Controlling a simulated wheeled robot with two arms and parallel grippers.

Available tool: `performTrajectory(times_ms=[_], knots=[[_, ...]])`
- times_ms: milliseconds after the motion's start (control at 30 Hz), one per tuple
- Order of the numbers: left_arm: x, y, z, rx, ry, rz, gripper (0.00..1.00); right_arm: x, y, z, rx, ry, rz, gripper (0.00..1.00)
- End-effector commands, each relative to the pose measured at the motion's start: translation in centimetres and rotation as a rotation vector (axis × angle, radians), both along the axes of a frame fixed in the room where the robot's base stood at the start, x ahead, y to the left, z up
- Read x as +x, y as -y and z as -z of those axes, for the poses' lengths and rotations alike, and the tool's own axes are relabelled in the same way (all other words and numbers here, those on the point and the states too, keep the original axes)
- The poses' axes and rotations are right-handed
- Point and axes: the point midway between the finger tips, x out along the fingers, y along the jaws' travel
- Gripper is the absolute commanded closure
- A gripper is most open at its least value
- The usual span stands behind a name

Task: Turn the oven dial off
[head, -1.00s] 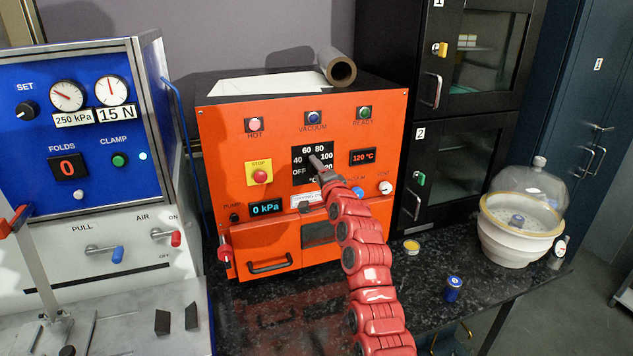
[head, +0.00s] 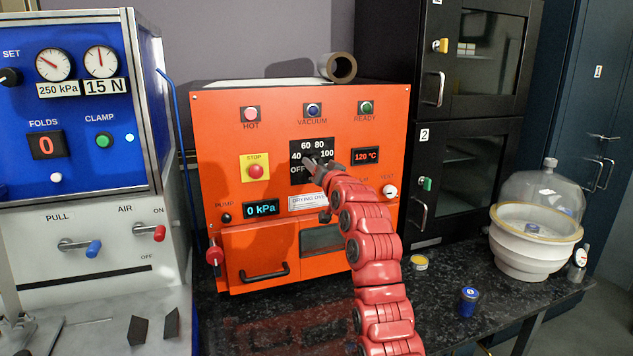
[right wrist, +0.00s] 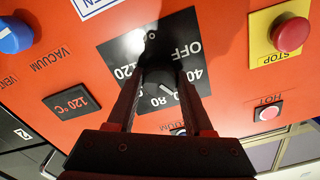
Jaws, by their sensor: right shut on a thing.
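The black oven dial knob (right wrist: 160,77) sits on a black scale plate (head: 298,146) marked OFF, 40, 60, 80, 100 and 120, on the front of the orange oven (head: 225,130). My right gripper (head: 313,166) reaches the knob from the lower right. In the right wrist view its two dark fingers (right wrist: 158,88) are shut on the knob, one on each side. A white pointer line on the knob lies toward the 60 to 80 side; the fingers hide some numbers. The temperature display (head: 367,156) reads 120 °C. My left gripper is not in view.
A blue press (head: 95,165) stands at the left. A glass-domed vessel (head: 535,245) and a small blue jar (head: 467,302) stand on the dark counter (head: 430,290).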

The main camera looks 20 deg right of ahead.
Motion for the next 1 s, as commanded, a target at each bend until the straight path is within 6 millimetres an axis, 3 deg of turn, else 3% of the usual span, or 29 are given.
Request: performTrajectory(times_ms=[33,300,1000], knots=[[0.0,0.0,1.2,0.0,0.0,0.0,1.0,0.0,-0.1,0.8,-0.041,-0.001,-0.001,1.0],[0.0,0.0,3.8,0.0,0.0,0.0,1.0,0.1,0.0,0.7,-0.297,0.006,-0.002,1.0],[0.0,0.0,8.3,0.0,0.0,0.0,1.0,0.1,0.3,0.6,-0.96,0.026,-0.003,1.0]])
